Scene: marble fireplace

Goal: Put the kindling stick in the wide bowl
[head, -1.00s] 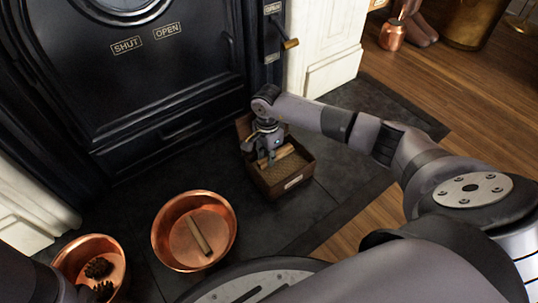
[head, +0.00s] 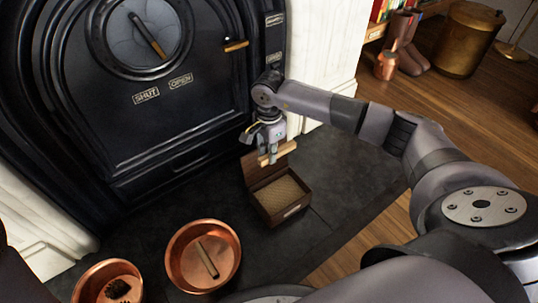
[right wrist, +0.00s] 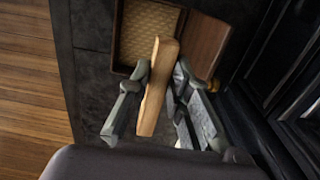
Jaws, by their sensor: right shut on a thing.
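My right gripper (head: 270,152) is shut on a pale wooden kindling stick (head: 284,150) and holds it in the air above the open brown box. In the right wrist view the stick (right wrist: 157,85) lies between the two fingers (right wrist: 158,92). The wide copper bowl (head: 174,270) stands on the dark hearth at the lower left, apart from the gripper. One other stick (head: 208,260) lies in it. My left gripper is not in view.
The brown box (head: 265,208) with its lid raised looks empty inside. A smaller copper bowl (head: 83,284) with pine cones (head: 117,288) stands left of the wide bowl. The black stove (head: 165,130) rises behind. Dark hearth (head: 340,190) is clear right of the box.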

